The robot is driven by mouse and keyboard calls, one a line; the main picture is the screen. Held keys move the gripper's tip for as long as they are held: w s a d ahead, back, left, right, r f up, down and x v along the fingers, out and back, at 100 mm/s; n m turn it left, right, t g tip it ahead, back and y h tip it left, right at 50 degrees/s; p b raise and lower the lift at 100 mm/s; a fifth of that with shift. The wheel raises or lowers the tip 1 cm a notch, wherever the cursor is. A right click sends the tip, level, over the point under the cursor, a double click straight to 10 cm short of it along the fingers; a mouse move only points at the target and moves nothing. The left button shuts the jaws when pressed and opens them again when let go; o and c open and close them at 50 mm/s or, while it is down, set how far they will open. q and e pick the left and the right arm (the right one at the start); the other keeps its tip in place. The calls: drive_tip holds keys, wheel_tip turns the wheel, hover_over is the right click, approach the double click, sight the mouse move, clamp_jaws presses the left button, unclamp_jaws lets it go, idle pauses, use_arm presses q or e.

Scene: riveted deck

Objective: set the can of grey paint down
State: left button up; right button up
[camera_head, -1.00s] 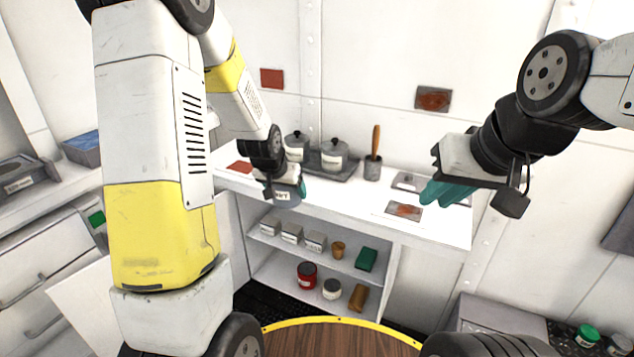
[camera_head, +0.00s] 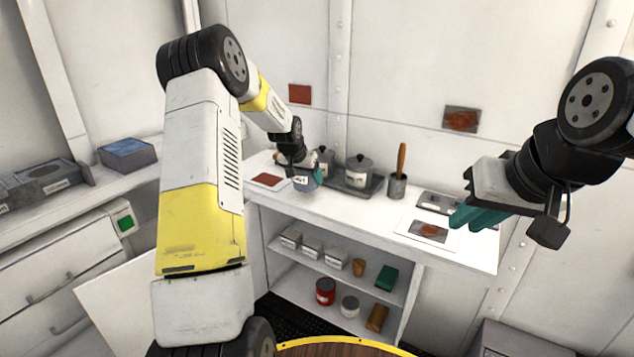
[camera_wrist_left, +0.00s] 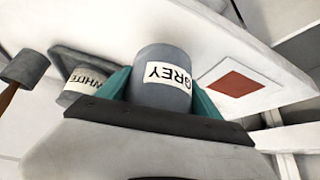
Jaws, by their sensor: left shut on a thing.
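The can of grey paint (camera_head: 303,183) is in my left gripper (camera_head: 306,174), over the left part of the white counter (camera_head: 340,212). The left wrist view shows the can (camera_wrist_left: 165,57) between the teal fingers, with its GREY label upside down in the picture. My left gripper is shut on it. Whether its base touches the counter I cannot tell. A white card with a red square (camera_head: 268,179) lies just left of the can; it also shows in the left wrist view (camera_wrist_left: 235,84). My right gripper (camera_head: 478,217) hangs at the counter's right end; its finger gap is unclear.
A dark tray (camera_head: 374,190) with lidded pots (camera_head: 358,170) stands right of the can. A cup with a wooden handle (camera_head: 397,186) stands beyond it. A rust-patterned card (camera_head: 429,231) lies at right. Shelves below hold boxes and a red can (camera_head: 325,292).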

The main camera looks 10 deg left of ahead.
use_arm(q)
drive_tip(key=shift+w+a, duration=0.1)
drive_tip(key=shift+w, duration=0.2)
drive_tip(key=shift+f, duration=1.75)
drive_tip(key=shift+f, duration=0.1)
drive_tip(key=o, duration=1.9)
drive_tip(key=shift+o, duration=0.2)
